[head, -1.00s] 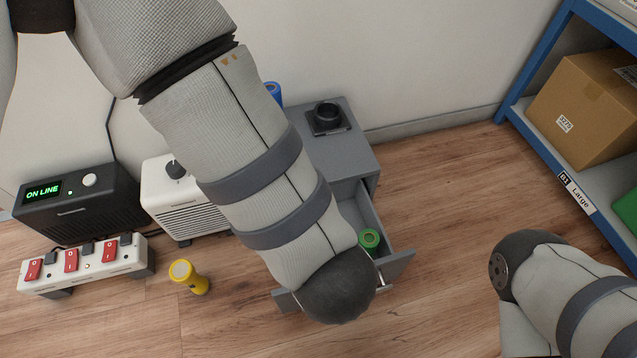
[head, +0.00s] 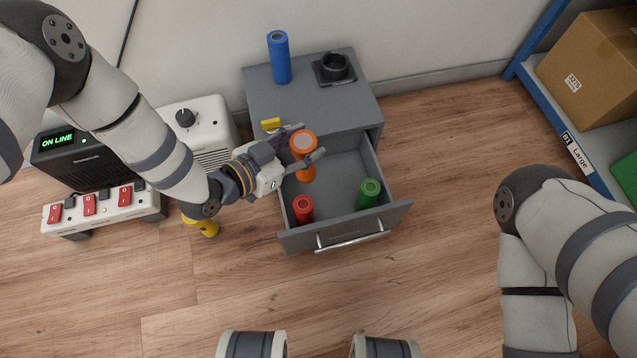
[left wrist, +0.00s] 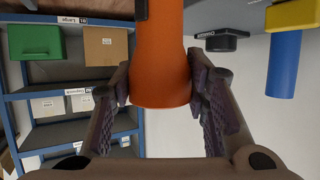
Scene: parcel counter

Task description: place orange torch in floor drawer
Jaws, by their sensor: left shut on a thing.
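The orange torch (head: 305,168) is upright in my left gripper (head: 304,153), over the back left part of the open floor drawer. In the left wrist view the orange torch (left wrist: 162,65) sits between both fingers (left wrist: 165,90), which touch its sides. The grey floor drawer (head: 345,238) is pulled out from its cabinet. A red torch (head: 303,208) stands in its front left and a green torch (head: 368,193) in its front right. I cannot tell whether the orange torch touches the drawer floor. My right arm is at the right; its gripper is not visible.
A blue torch (head: 279,57) and a black holder (head: 334,68) stand on the cabinet top (head: 310,100). A yellow torch (head: 205,227) is on the floor under my left arm. A power strip (head: 105,208) and a white heater-like box (head: 205,120) are left. A blue shelf is right.

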